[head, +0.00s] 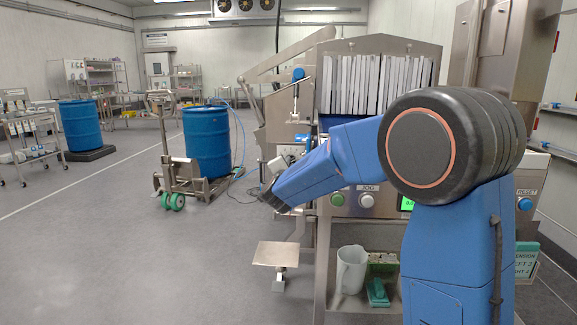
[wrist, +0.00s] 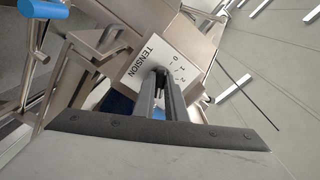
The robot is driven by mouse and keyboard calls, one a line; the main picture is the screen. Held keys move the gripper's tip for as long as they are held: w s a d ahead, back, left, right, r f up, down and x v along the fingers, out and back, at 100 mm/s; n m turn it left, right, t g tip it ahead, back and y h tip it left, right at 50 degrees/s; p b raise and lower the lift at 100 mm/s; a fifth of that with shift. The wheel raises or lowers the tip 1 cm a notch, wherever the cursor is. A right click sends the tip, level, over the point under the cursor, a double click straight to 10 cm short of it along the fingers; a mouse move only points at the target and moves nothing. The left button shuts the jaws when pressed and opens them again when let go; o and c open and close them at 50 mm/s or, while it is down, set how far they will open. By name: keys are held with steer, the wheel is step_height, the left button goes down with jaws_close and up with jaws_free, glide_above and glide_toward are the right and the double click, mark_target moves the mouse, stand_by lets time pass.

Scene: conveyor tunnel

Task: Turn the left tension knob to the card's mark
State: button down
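The left tension knob (wrist: 161,71) is a small dark knob on a pale plate (wrist: 140,68) printed TENSION, with a scale whose 0 and 1 I can read. My gripper (wrist: 164,86) has its two fingers on either side of the knob in the wrist view. The gap between them is narrow, but whether they press on the knob is unclear. The fingers hide much of the knob and its pointer. A green and white card (head: 526,262) stands at the lower right in the head view, partly behind my arm. Its visible letters read "ENSION", "EFT 2" and "T 4".
The steel machine (head: 345,48) carries a green button (head: 337,200), a white JOG knob (head: 366,201) and a blue RESET button (head: 525,204). A pale jug (head: 351,268) stands on its lower shelf. A blue drum (head: 206,142) stands on a pallet truck. The floor at left front is clear.

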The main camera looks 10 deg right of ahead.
steer(key=shift+n, duration=0.3)
steer(key=n, duration=1.1)
steer(key=shift+s+d+f, duration=0.1)
steer(key=shift+d+f, duration=0.05)
steer(key=shift+d, duration=0.05)
stand_by(0.5)
steer(key=c, duration=1.8)
jaws_free()
steer(key=shift+s, duration=0.1)
steer(key=v, duration=1.7)
